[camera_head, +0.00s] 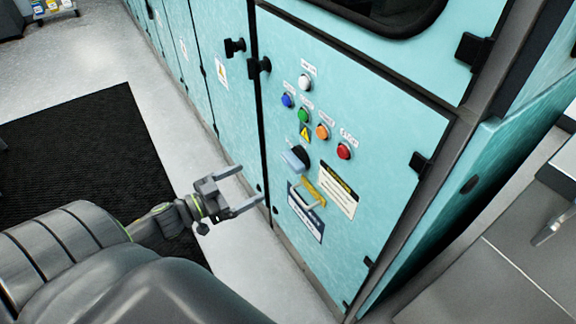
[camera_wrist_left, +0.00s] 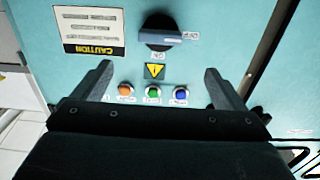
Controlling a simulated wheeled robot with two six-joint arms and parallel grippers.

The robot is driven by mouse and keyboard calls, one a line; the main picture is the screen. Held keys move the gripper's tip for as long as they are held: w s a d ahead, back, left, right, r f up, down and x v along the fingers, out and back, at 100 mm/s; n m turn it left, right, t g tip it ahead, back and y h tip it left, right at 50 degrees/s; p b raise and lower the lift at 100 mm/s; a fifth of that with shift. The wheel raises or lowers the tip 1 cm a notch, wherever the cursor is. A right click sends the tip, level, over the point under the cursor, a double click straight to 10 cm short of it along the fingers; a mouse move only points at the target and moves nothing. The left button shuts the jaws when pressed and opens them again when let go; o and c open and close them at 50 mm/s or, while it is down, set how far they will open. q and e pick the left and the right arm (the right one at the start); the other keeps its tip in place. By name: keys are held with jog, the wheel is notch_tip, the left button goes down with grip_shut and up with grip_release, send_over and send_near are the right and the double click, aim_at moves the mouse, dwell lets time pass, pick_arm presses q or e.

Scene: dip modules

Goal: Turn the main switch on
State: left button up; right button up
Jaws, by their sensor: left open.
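The main switch (camera_head: 299,158) is a dark rotary knob with a grey-blue handle on the teal cabinet door, below the row of coloured buttons. In the left wrist view, which shows the panel upside down, the switch (camera_wrist_left: 160,32) is near the top centre, its handle lying sideways toward the right. My left gripper (camera_head: 250,185) is open and empty, to the left of the switch and apart from the door. In the wrist view its two fingers (camera_wrist_left: 158,67) are spread on either side of the yellow warning triangle.
White, blue, green, orange and red buttons (camera_head: 303,115) sit above the switch. Black hinges (camera_head: 420,163) stick out at the door's edge. Free floor and a black mat (camera_head: 85,160) lie left.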

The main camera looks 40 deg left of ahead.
aim_at(288, 163)
pick_arm(q)
jog(key=p+x, duration=0.1)
jog(key=x, duration=1.1)
jog(key=shift+a+p, duration=0.1)
jog(key=shift+p, duration=0.25)
jog(key=shift+w+d, duration=0.25)
jog(key=shift+w, duration=0.3)
pick_arm(e)
jog(key=shift+r, duration=0.45)
pick_arm(q)
jog(key=shift+c, duration=0.4)
pick_arm(e)
jog(key=shift+s, duration=0.15)
pick_arm(q)
jog(key=c, duration=0.9)
pick_arm(e)
jog(key=shift+s, duration=0.4)
